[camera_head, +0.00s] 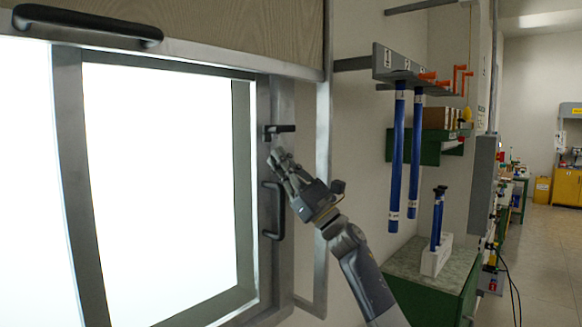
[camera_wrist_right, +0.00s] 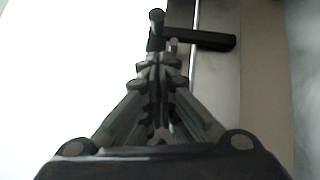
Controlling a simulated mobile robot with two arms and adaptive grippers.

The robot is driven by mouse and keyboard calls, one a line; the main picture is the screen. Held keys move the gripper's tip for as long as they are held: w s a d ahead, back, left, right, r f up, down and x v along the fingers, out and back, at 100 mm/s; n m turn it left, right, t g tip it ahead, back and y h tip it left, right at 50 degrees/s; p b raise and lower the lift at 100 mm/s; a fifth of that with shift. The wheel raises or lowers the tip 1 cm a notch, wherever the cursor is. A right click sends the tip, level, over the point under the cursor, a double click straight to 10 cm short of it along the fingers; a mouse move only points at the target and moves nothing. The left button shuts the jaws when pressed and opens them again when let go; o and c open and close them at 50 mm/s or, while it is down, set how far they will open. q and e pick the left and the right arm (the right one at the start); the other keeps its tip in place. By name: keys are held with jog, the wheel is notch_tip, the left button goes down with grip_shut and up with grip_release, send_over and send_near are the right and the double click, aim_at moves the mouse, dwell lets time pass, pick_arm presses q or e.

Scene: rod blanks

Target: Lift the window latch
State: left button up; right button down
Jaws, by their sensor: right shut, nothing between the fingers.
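The window latch (camera_head: 279,129) is a small dark bar on the right side of the grey window frame (camera_head: 282,95), lying about level. My right gripper (camera_head: 274,154) is just below the latch, its shut fingers pointing up at it. In the right wrist view the latch (camera_wrist_right: 205,39) is a black bar beyond the fingertips, reaching to the right. The right gripper (camera_wrist_right: 163,30) shows there with its fingers together and empty; one tip overlaps the latch's left end. I cannot tell whether they touch. My left gripper is not in view.
A dark vertical handle (camera_head: 273,210) sits on the frame below the latch, close to my gripper. A rack (camera_head: 400,66) with blue rods hangs at right, above a green cabinet (camera_head: 430,275).

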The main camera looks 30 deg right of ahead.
jog(key=shift+s+a+r+p, duration=0.15)
jog(key=shift+r+p, duration=0.2)
jog(key=shift+r, duration=0.3)
jog(key=shift+s+r+p, duration=0.15)
jog(key=shift+r+p, duration=0.15)
jog(key=shift+r, duration=0.35)
jog(key=shift+w, duration=0.1)
